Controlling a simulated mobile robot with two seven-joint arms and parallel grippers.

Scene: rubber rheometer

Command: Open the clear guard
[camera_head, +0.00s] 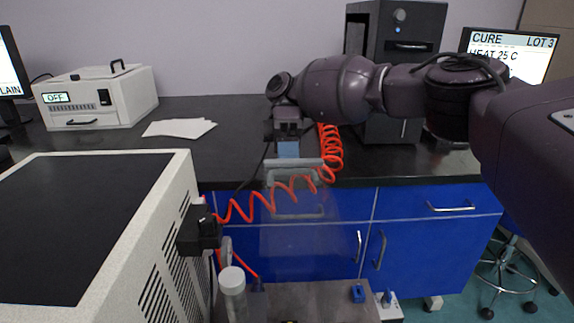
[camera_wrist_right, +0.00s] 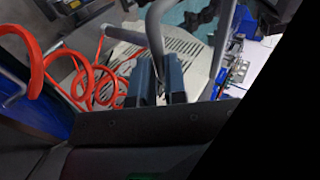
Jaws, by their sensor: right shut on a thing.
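The clear guard (camera_head: 310,232) is a faint see-through panel hanging in front of the blue cabinets in the head view. A grey bar handle (camera_head: 310,163) runs along its top. My right gripper (camera_head: 289,150) is at this bar, below my wrist. In the right wrist view my right gripper (camera_wrist_right: 158,88) has its two fingers shut around a grey bent bar (camera_wrist_right: 155,35), the guard's handle. The guard appears raised above the machine's grey bed (camera_head: 300,300). My left gripper is not in view.
A red coiled hose (camera_head: 285,190) passes close by the guard and my right gripper. A large white machine housing (camera_head: 165,230) stands at the left. Behind are a black bench (camera_head: 235,120), a white oven-like box (camera_head: 100,97) and a black tower (camera_head: 408,60).

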